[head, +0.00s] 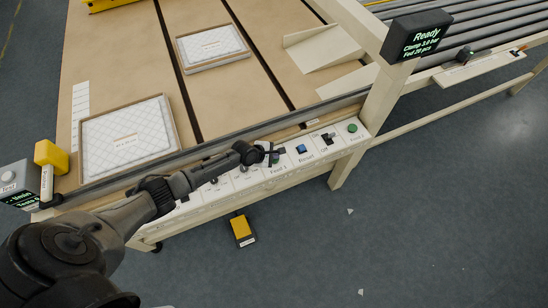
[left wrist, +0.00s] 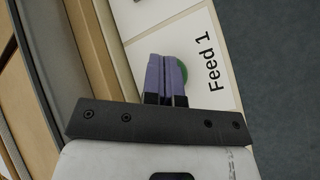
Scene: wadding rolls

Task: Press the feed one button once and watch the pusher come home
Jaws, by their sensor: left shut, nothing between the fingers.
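The feed one button is a green round button (left wrist: 184,72) beside the printed label "Feed 1" in the left wrist view, partly hidden behind my fingers. My left gripper (left wrist: 166,62) is shut and empty, its purple-grey fingers together over the button; I cannot tell whether they touch it. In the head view my left gripper (head: 272,156) is at the Feed 1 place on the white control panel (head: 245,179), and it covers most of the button. I cannot make out the pusher for certain. My right gripper is not in view.
A black display (head: 416,38) reads "Ready". Right of Feed 1 are a blue button (head: 301,149), a black switch (head: 327,138) and another green button (head: 352,128). Quilted pads in frames (head: 128,138) lie on the table (head: 120,60). A yellow pedal (head: 242,229) is on the floor.

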